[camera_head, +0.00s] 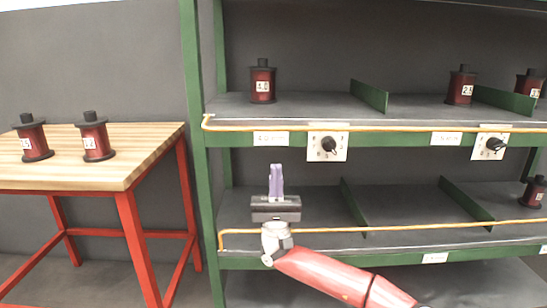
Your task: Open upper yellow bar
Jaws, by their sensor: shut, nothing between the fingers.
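The upper yellow bar (375,127) runs along the front edge of the upper shelf, with its bent end at the left post. It lies against the shelf front. My gripper (276,167) points up in front of the lower shelf, below the left part of the upper bar. Its purple fingers are together and empty, apart from the bar in the picture. The lower yellow bar (400,227) runs along the lower shelf front, and my wrist hides part of it.
Two white plates with black knobs, left (328,146) and right (490,146), sit on the upper shelf front. Red coils (263,82) stand on the shelves between green dividers (369,96). A wooden table (140,150) with two coils stands left of the green post (192,120).

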